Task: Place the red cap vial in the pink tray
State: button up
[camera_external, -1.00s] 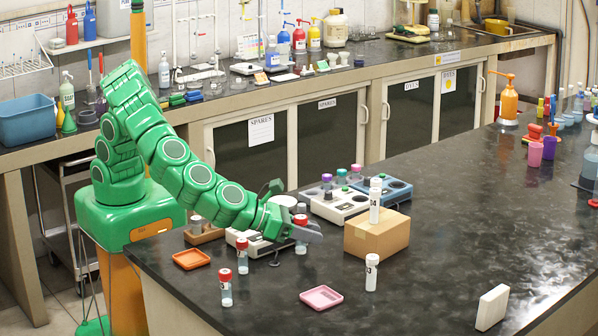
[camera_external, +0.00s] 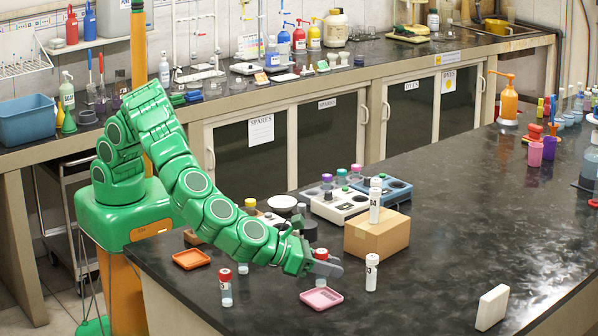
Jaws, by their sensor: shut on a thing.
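My gripper (camera_external: 322,266) is shut on a red cap vial (camera_external: 321,255) and holds it upright. The vial's lower end (camera_external: 320,283) shows just over the back part of the pink tray (camera_external: 322,300). I cannot tell whether it touches the tray. The tray is otherwise empty and lies on the dark bench. A second red cap vial (camera_external: 226,288) stands on the bench to the left. Another red cap vial (camera_external: 243,269) is mostly hidden behind my arm.
An orange tray (camera_external: 191,259) lies at the left. A cardboard box (camera_external: 377,236) carries a white-capped vial (camera_external: 375,206), and another white-capped vial (camera_external: 371,273) stands in front of it, right of my gripper. A white block (camera_external: 492,308) is at the front right. The bench right of the box is clear.

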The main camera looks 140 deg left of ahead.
jog(key=shift+w+f, duration=0.15)
jog(key=shift+f, duration=1.55)
jog(key=o, duration=1)
jog(key=shift+f, duration=0.1)
